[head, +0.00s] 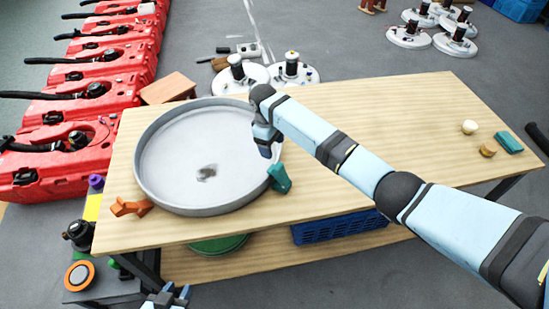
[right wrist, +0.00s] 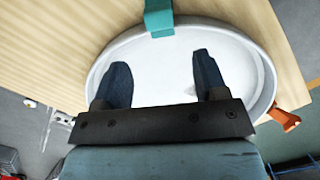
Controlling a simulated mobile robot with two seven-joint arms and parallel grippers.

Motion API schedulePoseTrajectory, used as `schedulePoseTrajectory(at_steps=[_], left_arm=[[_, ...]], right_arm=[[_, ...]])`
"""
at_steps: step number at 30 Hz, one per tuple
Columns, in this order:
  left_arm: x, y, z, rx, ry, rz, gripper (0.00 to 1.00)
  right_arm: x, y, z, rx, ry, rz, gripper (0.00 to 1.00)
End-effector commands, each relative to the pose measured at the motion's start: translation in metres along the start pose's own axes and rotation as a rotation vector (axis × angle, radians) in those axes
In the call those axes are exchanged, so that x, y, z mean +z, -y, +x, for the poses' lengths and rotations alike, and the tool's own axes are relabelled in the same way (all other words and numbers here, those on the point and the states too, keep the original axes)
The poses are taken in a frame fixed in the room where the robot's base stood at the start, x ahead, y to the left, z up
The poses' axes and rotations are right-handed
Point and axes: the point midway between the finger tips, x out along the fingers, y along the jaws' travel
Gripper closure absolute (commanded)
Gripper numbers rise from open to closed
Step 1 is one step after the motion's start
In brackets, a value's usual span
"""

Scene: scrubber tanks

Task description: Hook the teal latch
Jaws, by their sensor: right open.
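A large round grey pan (head: 200,205) lies on the wooden table. The teal latch (head: 279,177) sits at the pan's right rim, and in the right wrist view the teal latch (right wrist: 158,18) is at the top, on the rim. An orange latch (head: 130,207) is at the pan's left front rim. My right gripper (head: 266,150) is over the pan's right side, close to the teal latch. In the right wrist view my right gripper (right wrist: 160,68) is open and empty, its fingers apart over the pan. My left gripper (head: 172,294) is partly cut off at the bottom edge.
The wooden table (head: 390,120) is mostly clear right of the pan. A teal block (head: 509,142) and small knobs (head: 469,127) lie at its right end. A blue crate (head: 340,227) is on the lower shelf. Red tanks (head: 90,100) line the left.

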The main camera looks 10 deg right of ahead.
Motion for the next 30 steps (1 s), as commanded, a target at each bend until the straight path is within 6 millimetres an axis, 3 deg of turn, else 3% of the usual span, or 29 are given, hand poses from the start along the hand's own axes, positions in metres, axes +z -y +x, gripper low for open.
schedulePoseTrajectory(at_steps=[6, 12, 25, 30], left_arm=[[0.001, -0.001, 0.001, 0.002, -0.002, 0.000, 0.65], [0.001, -0.001, 0.001, 0.002, -0.002, 0.000, 0.65], [0.001, -0.001, 0.001, 0.002, -0.001, 0.000, 0.65], [0.002, -0.001, 0.002, 0.002, 0.000, 0.000, 0.65]], right_arm=[[0.000, 0.000, -0.028, 0.000, -0.001, -0.001, 0.34], [0.000, 0.000, -0.034, -0.001, 0.001, 0.000, 0.34], [0.001, 0.002, -0.031, -0.003, -0.001, -0.001, 0.34], [0.010, 0.033, -0.005, -0.030, -0.050, 0.006, 0.34]])
